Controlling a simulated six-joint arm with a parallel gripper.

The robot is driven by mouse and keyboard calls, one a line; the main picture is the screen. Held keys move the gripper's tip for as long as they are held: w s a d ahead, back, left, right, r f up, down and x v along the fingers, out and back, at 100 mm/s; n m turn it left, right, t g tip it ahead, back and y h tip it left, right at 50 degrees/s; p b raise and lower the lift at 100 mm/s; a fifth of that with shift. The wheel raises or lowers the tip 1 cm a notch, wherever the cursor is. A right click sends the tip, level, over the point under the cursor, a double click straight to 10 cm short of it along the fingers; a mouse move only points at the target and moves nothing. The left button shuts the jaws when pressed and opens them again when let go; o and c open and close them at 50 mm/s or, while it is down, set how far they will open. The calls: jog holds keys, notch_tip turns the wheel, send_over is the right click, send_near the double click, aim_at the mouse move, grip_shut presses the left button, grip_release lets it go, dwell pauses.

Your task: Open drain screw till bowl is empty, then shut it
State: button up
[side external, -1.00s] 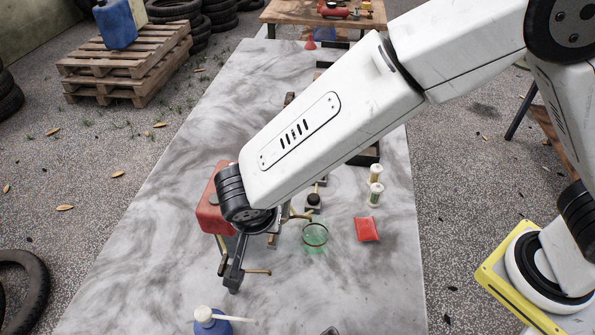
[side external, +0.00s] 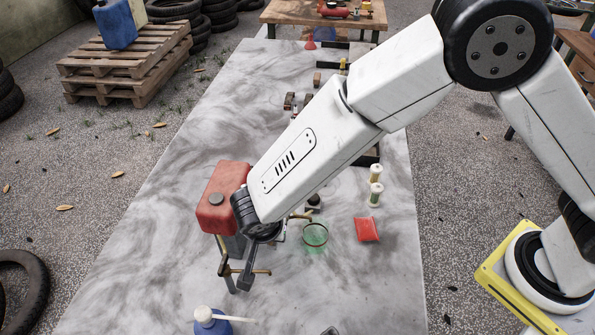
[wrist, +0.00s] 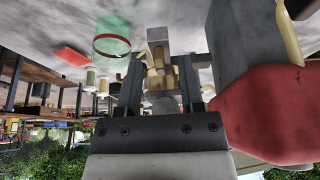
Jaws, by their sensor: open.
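The red tank (wrist: 268,112) fills the right of that view. A clear green dish (side external: 315,236) stands on the table right of the gripper; it also shows in the wrist view (wrist: 112,46). I cannot make out the drain screw or bowl for certain; the arm and fingers hide part of that area.
A blue bottle with a white top (side external: 208,322) is at the near edge. Small blocks (side external: 292,101) stand farther back. The table's left side is clear.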

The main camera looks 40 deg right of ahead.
grip_shut()
jog(key=shift+n, duration=0.4)
jog(key=n+y, duration=0.1)
jog(key=n, duration=0.2)
jog(key=n+t+y, duration=0.1)
jog(key=n, duration=0.2)
jog(key=shift+s+d, duration=0.1)
jog(key=shift+d, duration=0.1)
jog(key=n+y, duration=0.1)
jog(key=n, duration=0.2)
jog(key=shift+d+n+y, duration=0.15)
jog(key=shift+n+y, duration=0.65)
jog(key=shift+n, duration=0.5)
jog(key=shift+n+y, duration=0.3)
jog(key=shift+n, duration=0.7)
